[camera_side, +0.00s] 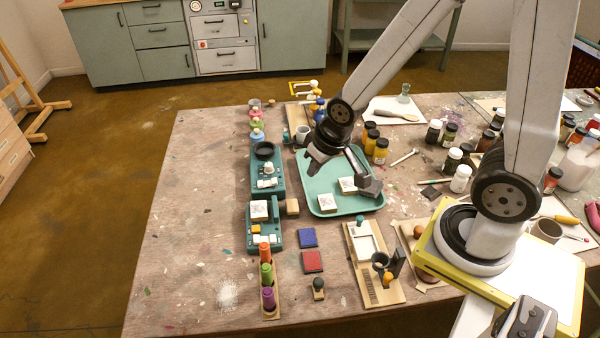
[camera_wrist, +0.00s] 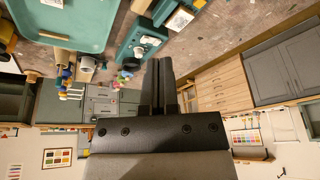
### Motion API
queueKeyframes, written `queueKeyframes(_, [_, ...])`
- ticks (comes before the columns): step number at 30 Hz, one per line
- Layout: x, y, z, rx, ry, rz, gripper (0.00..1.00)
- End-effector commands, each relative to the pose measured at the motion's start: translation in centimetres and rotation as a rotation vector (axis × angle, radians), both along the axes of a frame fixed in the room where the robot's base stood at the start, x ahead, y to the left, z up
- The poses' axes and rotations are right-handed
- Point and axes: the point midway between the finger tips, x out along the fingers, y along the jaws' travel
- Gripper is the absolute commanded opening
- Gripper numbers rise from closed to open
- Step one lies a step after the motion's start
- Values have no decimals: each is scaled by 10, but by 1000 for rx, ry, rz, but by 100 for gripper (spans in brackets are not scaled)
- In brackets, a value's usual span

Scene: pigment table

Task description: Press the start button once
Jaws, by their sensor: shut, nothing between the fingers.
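Two teal devices stand left of the tray in the side view. The rear one (camera_side: 255,185) has a black ring, a white knob (camera_side: 268,168) and pale keys (camera_side: 267,183). The front one (camera_side: 252,243) carries a white block (camera_side: 259,210), a small yellow button (camera_side: 256,229) and pale keys. No label is readable, so I cannot tell which is the start button. My gripper (camera_side: 314,160) is raised above the table near the tray's left edge, apart from both devices. In the wrist view its fingers (camera_wrist: 160,65) are together and empty, and the rear device (camera_wrist: 128,50) lies behind them.
The teal tray (camera_side: 325,205) holds white blocks. The table's left part (camera_side: 195,210) is clear.

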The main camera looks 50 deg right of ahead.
Motion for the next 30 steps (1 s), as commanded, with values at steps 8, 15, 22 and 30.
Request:
queueKeyframes(8, [44, 16, -26, 76, -128, -84, 0])
queueKeyframes(15, [75, 36, -49, 184, -232, -149, 0])
queueKeyframes(22, [97, 58, -71, 314, -308, -200, 0])
queueKeyframes(30, [109, 76, -86, 427, -352, -234, 0])
